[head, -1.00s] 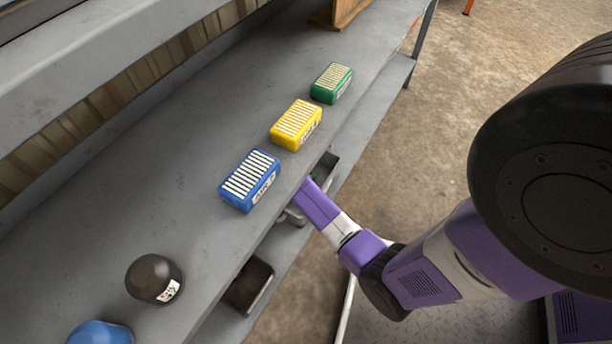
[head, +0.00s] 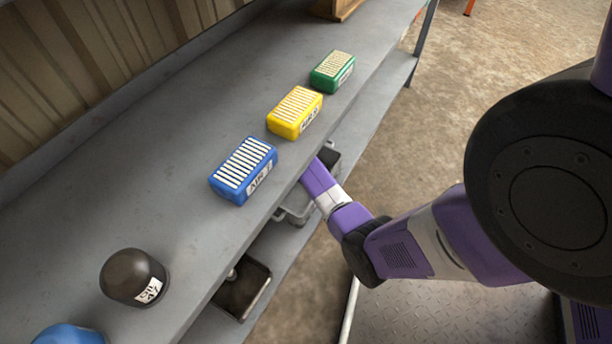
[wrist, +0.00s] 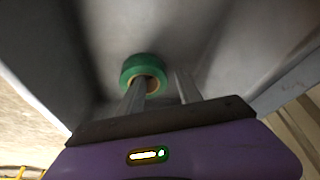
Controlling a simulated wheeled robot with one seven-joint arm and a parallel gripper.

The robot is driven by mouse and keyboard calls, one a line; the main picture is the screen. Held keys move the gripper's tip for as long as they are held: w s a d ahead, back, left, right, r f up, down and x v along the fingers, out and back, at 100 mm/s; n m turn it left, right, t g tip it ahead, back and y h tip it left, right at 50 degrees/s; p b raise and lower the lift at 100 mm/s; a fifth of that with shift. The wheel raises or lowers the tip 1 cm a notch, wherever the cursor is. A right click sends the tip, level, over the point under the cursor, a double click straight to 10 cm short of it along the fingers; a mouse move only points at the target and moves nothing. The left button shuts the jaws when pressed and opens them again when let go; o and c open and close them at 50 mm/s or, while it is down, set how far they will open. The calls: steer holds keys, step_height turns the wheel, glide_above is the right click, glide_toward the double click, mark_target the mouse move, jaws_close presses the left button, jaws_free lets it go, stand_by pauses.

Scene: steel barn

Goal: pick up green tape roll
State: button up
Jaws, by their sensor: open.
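The green tape roll (wrist: 140,63) shows in the wrist view, just ahead of my fingers, on a grey surface, with its tan core partly visible. My gripper (wrist: 161,77) is open and empty. Its left finger overlaps the roll's lower part and core in the picture; its right finger lies to the right of the roll. I cannot tell whether the left finger touches the roll. In the head view the roll is not seen, and my gripper is hidden under the edge of the upper shelf.
The grey upper shelf (head: 165,205) carries a blue box (head: 243,170), a yellow box (head: 295,112), a green box (head: 332,71), a dark round-topped object (head: 134,277) and a blue round object (head: 70,335). Below it, a dark bin (head: 241,288) sits on a lower shelf.

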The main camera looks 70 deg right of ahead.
steer(key=shift+c, duration=0.4)
jaws_close()
